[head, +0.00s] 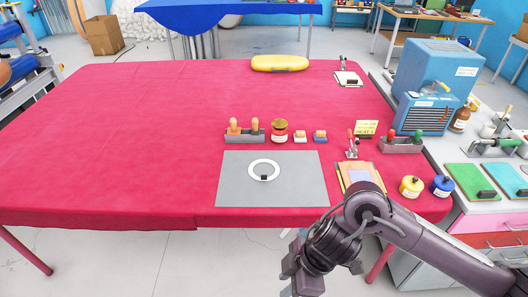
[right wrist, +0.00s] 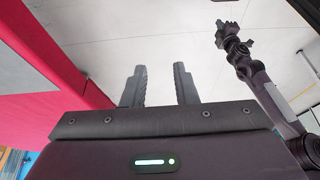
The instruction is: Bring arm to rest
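My right arm comes in from the lower right in the head view, and its gripper (head: 297,262) hangs in front of the red table's front edge, over the floor. In the right wrist view its two dark fingers (right wrist: 160,85) stand apart with bare floor showing between them, and nothing is held. My left gripper does not show in the head view. Another arm (right wrist: 262,92) shows at the right of the wrist view, probably my left, with its end (right wrist: 228,38) too small to judge.
The red table (head: 130,140) is clear on its left. Blocks, tools, a tan board (head: 360,174) and small pots (head: 411,187) stand around the mat and to its right. A yellow item (head: 280,63) lies at the back. A side bench with a blue machine (head: 440,75) is at right.

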